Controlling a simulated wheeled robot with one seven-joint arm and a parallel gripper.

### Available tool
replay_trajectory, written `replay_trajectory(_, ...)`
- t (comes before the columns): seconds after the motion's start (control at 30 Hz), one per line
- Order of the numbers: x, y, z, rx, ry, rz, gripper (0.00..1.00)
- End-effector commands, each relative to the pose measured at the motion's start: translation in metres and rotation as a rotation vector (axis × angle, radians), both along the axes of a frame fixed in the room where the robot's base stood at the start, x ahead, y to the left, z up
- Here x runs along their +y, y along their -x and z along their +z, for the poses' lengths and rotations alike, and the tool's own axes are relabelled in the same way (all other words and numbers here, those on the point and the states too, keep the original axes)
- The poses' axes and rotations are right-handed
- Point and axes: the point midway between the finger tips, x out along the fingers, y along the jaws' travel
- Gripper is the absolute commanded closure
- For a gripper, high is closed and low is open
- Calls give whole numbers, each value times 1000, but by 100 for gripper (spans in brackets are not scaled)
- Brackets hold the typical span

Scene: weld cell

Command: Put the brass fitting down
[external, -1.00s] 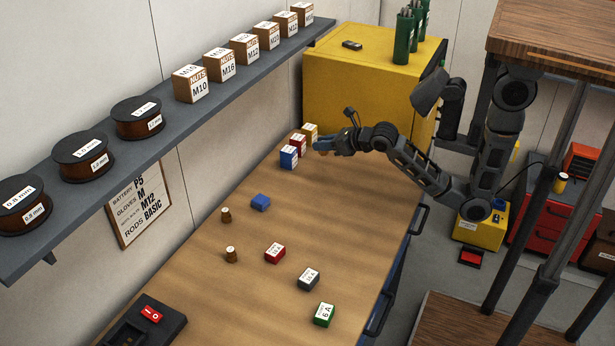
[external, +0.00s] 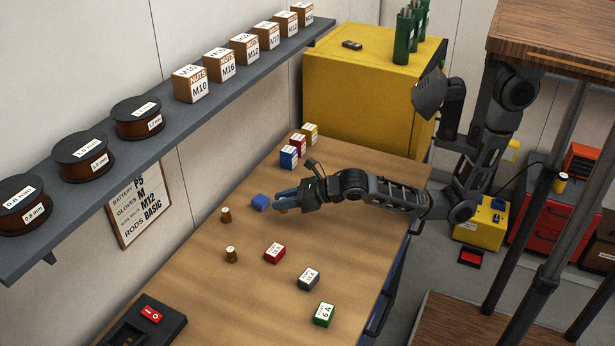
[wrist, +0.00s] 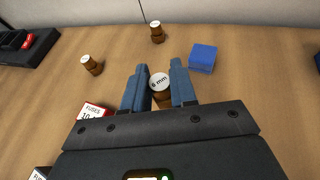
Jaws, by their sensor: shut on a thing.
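My gripper (external: 281,204) is over the middle of the bench, just right of a blue block (external: 260,202). In the wrist view its blue fingers (wrist: 158,75) are shut on a brown brass fitting (wrist: 160,86) with a round top labelled "6 mm". In the external view the held fitting is hidden by the fingers. I cannot tell whether its bottom touches the bench. Two similar brown fittings (external: 225,214) (external: 231,254) stand upright on the bench, apart from the gripper. They show ahead and to the left in the wrist view (wrist: 157,32) (wrist: 91,64).
The wooden bench (external: 200,300) has a red fuse box (external: 275,252), a grey box (external: 308,279) and a green box (external: 324,314) toward the front. Blue (external: 289,156), red (external: 298,144) and yellow (external: 310,132) boxes stand at the back. Bare wood lies between the fittings and the red box.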

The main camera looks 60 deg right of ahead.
Motion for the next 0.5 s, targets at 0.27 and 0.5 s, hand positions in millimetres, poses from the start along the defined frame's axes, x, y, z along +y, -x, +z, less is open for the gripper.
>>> replay_trajectory(0.27,22,-3,-16,1,-1,0,100)
replay_trajectory(0.5,22,-3,-48,2,1,0,100)
